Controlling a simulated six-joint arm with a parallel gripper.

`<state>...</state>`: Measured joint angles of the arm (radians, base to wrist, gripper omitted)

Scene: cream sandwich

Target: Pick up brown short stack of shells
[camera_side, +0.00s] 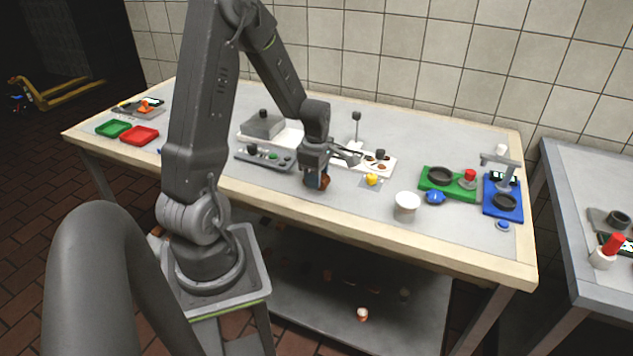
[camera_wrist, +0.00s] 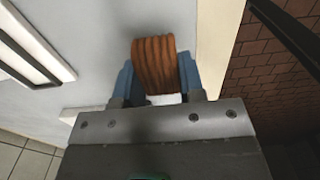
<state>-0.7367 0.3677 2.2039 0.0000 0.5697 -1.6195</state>
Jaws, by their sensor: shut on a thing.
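The brown short stack of shells (camera_wrist: 155,66) is between the blue fingers of my gripper (camera_wrist: 156,78) in the wrist view, with a finger against each side. It is ridged and brown. In the side view a small brown part of the stack (camera_side: 325,181) shows beside my gripper (camera_side: 317,182), near the front edge of the table. My gripper is shut on the stack. Whether the stack touches the table cannot be told, as the gripper hides much of it.
A grey panel with knobs (camera_side: 264,159) lies left of my gripper. A white board (camera_side: 378,168) and a yellow item (camera_side: 371,179) lie to the right. A white bowl (camera_side: 407,201) and a green tray (camera_side: 440,190) stand further right. The table's front edge (camera_side: 370,228) is close.

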